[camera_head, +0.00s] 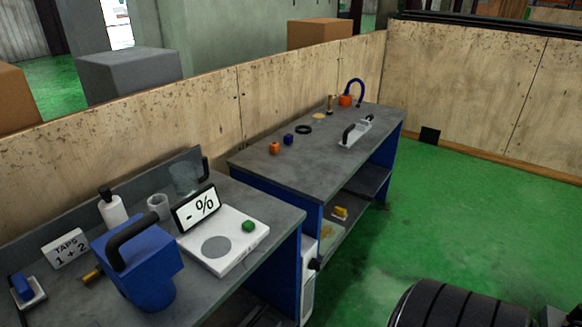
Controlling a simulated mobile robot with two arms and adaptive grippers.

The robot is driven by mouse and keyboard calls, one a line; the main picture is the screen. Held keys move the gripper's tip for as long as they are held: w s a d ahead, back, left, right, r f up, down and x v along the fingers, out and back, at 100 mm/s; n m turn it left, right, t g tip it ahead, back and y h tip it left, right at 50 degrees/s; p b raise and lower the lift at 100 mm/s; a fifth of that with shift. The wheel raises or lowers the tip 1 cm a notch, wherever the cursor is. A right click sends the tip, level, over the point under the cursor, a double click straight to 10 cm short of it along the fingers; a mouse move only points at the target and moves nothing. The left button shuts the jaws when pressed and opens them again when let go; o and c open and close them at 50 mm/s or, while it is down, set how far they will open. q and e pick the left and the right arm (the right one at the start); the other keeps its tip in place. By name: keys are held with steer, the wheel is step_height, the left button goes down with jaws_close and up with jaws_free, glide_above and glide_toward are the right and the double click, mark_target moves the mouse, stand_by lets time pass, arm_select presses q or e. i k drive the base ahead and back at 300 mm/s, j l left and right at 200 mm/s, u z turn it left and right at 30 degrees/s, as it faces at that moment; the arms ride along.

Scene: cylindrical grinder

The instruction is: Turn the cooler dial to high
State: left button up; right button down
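A white unit (308,287) stands at the right end of the near bench, partly hidden by the bench's blue side. A small black knob (314,264) sticks out near its top. This may be the cooler and its dial, but no label or setting can be read from here. Neither of my grippers shows in this view.
A farther bench (240,163) holds small parts.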

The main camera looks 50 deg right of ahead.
mark_target(314, 264)
steer(key=l, duration=0.6)
steer(key=i+l+z, duration=0.1)
steer(key=l, duration=0.5)
steer(key=l+z, duration=0.1)
steer(key=l, duration=0.45)
steer(key=i+l, duration=0.1)
steer(key=l, duration=0.5)
steer(key=i+l+z, duration=0.1)
steer(key=l, duration=0.45)
steer(key=k+l, duration=0.1)
steer(key=l, duration=1.1)
steer(key=k+l, duration=0.15)
steer(key=l, duration=1.05)
